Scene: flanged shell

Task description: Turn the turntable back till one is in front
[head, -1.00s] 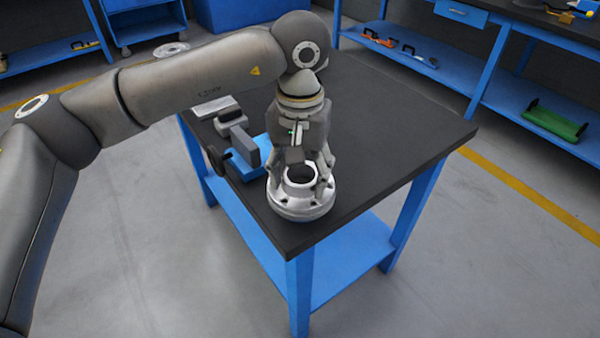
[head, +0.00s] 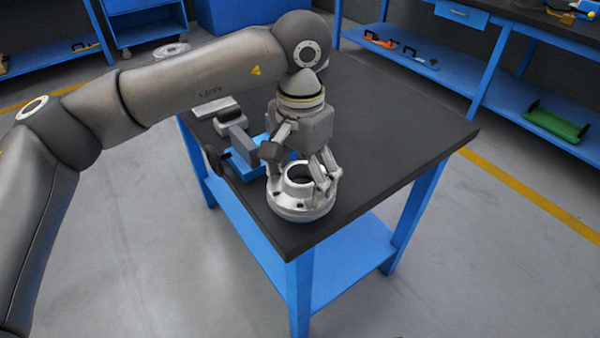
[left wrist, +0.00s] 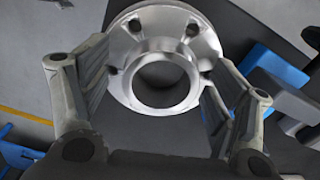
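The silver flanged shell (head: 289,204) sits near the front corner of the dark table. It has a round flange with bolt holes and a raised open neck. My left gripper (head: 297,166) is above it, pointing down, with fingers spread. In the left wrist view the flanged shell (left wrist: 163,103) lies beyond and between the two spread fingers of my left gripper (left wrist: 155,92). I see a gap between the fingers and the neck; whether a finger touches the flange I cannot tell. No separate turntable can be made out under the shell. My right gripper is not in view.
A blue fixture with a grey block (head: 243,144) stands close behind and left of the shell on the table (head: 390,130). More grey parts lie further back. The right half of the tabletop is clear. Blue shelving (head: 480,88) stands beyond the table.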

